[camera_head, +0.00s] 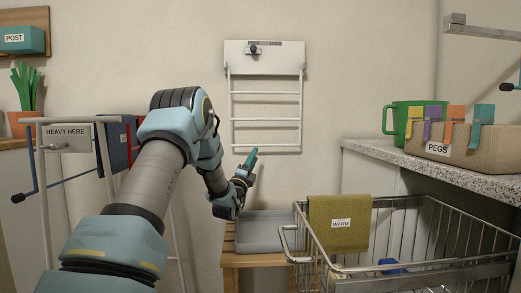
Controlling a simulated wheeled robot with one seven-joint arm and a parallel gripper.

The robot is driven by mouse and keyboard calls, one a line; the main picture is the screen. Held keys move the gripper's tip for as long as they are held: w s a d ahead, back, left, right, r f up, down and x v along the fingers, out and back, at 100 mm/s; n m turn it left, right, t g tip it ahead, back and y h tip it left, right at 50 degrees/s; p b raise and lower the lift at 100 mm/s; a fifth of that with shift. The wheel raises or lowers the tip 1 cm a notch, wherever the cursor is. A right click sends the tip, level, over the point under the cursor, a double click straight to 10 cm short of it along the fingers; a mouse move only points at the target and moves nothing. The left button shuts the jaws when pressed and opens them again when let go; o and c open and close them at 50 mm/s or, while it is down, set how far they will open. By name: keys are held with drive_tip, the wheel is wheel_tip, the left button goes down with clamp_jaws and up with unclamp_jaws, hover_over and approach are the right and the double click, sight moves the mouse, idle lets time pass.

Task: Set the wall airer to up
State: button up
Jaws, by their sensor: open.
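The wall airer (264,56) is on the back wall, slightly right of the picture's middle. It has a white top panel with a dark knob or latch (253,50) on it. Its frame of several white rungs (265,120) hangs down flat against the wall below the panel.
A wire trolley (420,262) with an olive cloth (339,222) stands at the front right. A grey tray (262,232) lies on a low wooden stand. A counter (450,172) at right bears a peg box (470,147) and green mug (413,116). A white rack (45,200) stands left.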

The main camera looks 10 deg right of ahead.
sight(260, 145)
drive_tip(key=x, duration=0.7)
drive_tip(key=shift+w+d+r, duration=0.15)
drive_tip(key=shift+w+d, duration=0.05)
drive_tip(key=shift+w, duration=0.05)
clamp_jaws()
idle(1.1)
